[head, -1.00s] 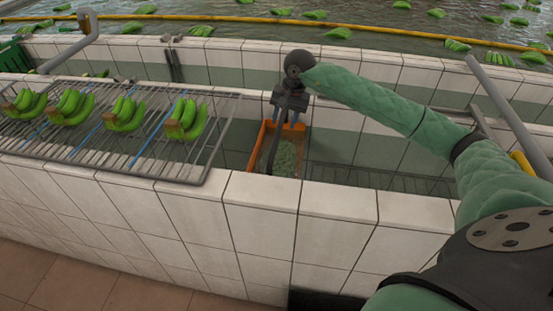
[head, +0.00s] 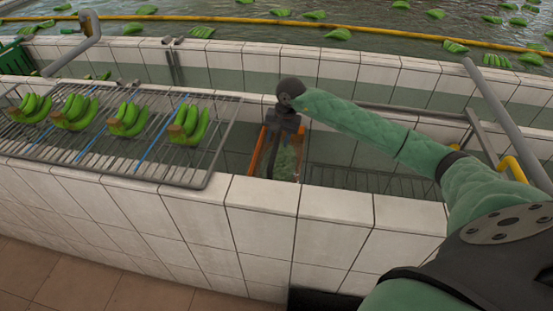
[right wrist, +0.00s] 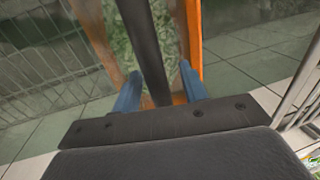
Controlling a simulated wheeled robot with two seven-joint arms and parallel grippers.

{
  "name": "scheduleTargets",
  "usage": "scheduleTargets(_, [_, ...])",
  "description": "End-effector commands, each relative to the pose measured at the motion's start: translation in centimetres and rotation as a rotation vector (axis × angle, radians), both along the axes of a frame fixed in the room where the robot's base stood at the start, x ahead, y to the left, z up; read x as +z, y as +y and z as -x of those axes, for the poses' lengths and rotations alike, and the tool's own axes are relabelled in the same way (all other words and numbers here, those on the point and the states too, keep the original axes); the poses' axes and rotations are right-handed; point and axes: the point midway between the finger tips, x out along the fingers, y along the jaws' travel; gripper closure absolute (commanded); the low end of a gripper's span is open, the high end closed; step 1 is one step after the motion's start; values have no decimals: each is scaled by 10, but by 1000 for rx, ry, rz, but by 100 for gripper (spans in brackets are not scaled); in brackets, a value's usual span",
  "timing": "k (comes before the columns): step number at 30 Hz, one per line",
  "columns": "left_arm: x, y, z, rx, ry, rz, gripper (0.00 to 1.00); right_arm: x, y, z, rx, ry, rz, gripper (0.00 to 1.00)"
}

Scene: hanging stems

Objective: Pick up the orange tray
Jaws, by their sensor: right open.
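The orange tray (head: 262,152) sits down in the tiled trough, with green material inside and a dark bar running lengthwise over its middle. My right gripper (head: 283,134) is over the tray's far end, pointing down. In the right wrist view the tray (right wrist: 193,40) lies beneath my right gripper (right wrist: 160,88). Its two blue fingers stand apart, one on each side of the dark bar (right wrist: 148,50). I cannot tell whether the fingers touch the bar. My left gripper is not in view.
A wire rack (head: 205,160) with several green banana bunches (head: 128,119) stands left of the tray. The tiled wall (head: 330,204) runs along the near side. A grey rail (head: 505,115) rises at the right. Water with floating bananas lies beyond the far wall.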

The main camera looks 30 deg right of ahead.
Motion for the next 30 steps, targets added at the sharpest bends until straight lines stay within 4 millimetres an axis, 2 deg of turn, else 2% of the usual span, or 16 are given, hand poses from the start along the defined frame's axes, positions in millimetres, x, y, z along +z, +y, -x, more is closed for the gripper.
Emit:
scheduleTargets(10, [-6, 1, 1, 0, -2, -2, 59, -4, 1, -1, 0, -1, -1, 57])
scheduleTargets(15, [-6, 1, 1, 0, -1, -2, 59, -4, 1, -1, 0, -1, -1, 90])
scheduleTargets(17, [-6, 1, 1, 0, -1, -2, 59, -4, 1, -1, 0, -1, -1, 100])
scheduleTargets(30, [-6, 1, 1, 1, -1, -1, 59, -4, 1, -1, 0, -1, -1, 100])
